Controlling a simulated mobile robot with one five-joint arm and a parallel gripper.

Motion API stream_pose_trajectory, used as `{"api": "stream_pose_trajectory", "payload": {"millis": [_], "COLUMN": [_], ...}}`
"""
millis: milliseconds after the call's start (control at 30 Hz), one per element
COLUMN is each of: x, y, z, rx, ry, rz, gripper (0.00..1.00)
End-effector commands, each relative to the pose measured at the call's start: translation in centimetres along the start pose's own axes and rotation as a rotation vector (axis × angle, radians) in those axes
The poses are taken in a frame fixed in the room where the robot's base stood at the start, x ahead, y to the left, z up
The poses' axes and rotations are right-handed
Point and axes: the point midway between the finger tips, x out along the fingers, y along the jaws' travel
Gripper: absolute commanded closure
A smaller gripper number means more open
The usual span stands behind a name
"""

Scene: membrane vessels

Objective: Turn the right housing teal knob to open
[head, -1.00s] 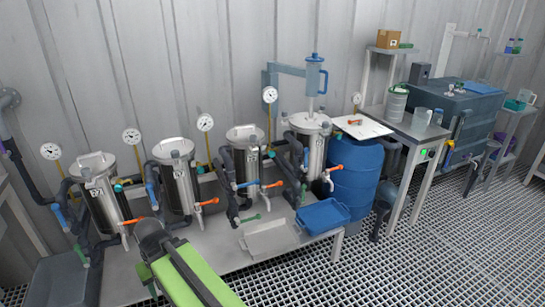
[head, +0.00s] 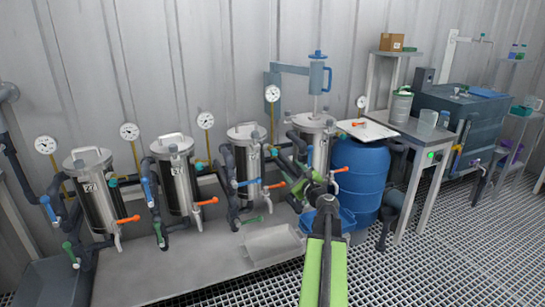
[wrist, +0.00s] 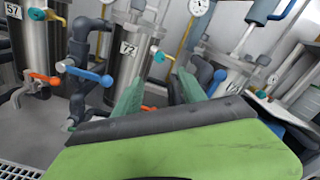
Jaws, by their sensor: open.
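Several steel housings stand in a row. The right housing (head: 318,150) is partly behind my gripper (head: 288,172), which is open and empty in front of the row, at the right end. The wrist view shows its green fingers (wrist: 157,92) spread apart in front of housing 72 (wrist: 127,60). In that view the right housing (wrist: 236,78) has a teal knob (wrist: 273,79) at its right, clear of the fingers. Another teal knob (wrist: 158,57) is beside housing 72 and also shows in the head view (head: 274,152). The right housing's teal knob is not clear in the head view.
Blue-handled (wrist: 84,74) and orange-handled valves (wrist: 46,78) and dark pipes crowd the housing fronts. A grey tray (head: 272,245) lies on the bench (head: 190,262). A blue barrel (head: 362,180) stands to the right. The grating floor in front is open.

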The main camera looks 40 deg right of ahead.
Motion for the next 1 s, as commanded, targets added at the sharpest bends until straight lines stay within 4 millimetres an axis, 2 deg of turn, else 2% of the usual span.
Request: {"api": "stream_pose_trajectory", "payload": {"millis": [167,500,600,800,1000], "x": [3.5,12.2,14.2,16.7,17.0], "y": [-0.1,0.0,0.0,0.1,0.1], "z": [-0.1,0.0,-0.1,0.0,0.0], "rx": [-0.002,-0.004,-0.005,-0.005,-0.005], "ry": [-0.001,-0.001,-0.001,0.000,0.000], "rz": [0.003,0.004,0.003,0.003,0.002], "gripper": [0.51,0.51,0.51,0.51,0.51]}}
